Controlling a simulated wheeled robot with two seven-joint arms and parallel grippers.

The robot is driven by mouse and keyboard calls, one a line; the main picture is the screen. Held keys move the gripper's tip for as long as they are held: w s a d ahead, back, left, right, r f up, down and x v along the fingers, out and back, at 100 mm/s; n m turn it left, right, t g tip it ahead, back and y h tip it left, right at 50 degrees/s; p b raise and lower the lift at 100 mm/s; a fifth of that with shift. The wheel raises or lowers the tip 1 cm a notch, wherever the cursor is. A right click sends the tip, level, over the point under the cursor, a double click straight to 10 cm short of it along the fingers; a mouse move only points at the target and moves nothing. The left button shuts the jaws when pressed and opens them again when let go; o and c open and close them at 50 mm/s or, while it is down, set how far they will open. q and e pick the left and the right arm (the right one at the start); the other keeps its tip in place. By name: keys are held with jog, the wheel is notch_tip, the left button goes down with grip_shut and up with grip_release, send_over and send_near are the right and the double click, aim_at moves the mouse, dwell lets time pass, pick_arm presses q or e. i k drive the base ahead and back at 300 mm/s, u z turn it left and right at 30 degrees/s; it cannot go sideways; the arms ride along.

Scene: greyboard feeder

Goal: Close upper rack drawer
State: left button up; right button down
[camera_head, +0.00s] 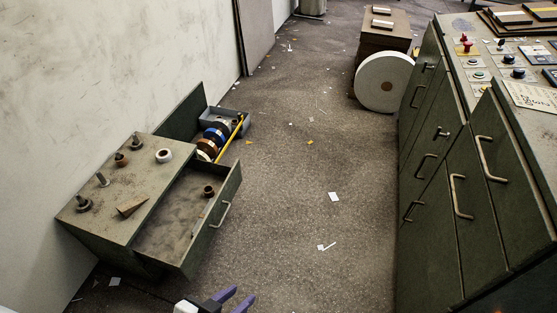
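A low dark green metal rack (95,215) stands against the wall on the left. Its upper drawer (228,200) is pulled out to the right, with a pale bar handle (221,214) on its front. A small dark round part (209,191) lies inside the drawer, and the rest of its floor looks bare and dirty. My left gripper (241,297) shows at the bottom edge with two purple fingers spread apart. It appears empty and is nearer to me than the drawer, apart from the handle. My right gripper is out of view.
Spindles, a white roll (164,155) and a wedge sit on the rack top. Green cabinets (431,215) line the right side. The littered floor between is open.

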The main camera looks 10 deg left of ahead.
aim_at(166, 241)
jog(key=u, duration=0.2)
jog(key=i, duration=0.95)
jog(key=u, duration=1.1)
jog(key=i, duration=0.35)
jog(key=u, duration=0.35)
